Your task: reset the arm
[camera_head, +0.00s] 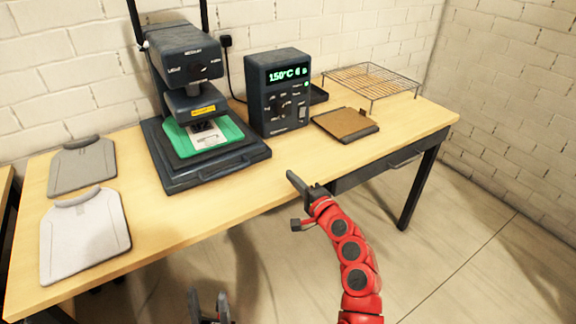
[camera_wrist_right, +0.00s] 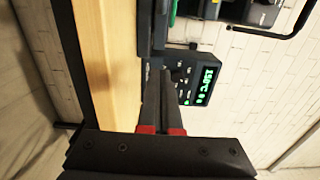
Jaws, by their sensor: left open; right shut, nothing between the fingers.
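My right arm, red with dark joints, reaches in from the lower right of the head view. Its gripper (camera_head: 295,180) is in front of the table's front edge, below the control box. In the right wrist view the right gripper (camera_wrist_right: 160,80) has its two dark fingers side by side, shut with nothing between them. My left gripper (camera_head: 209,308) shows only partly at the bottom edge of the head view. It is open and empty, in front of the table.
A heat press (camera_head: 205,150) with a green pad stands on the wooden table (camera_head: 280,190). Beside it are a control box (camera_head: 280,95), a brown pad (camera_head: 345,124) and a wire rack (camera_head: 372,78). Floor at right is clear.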

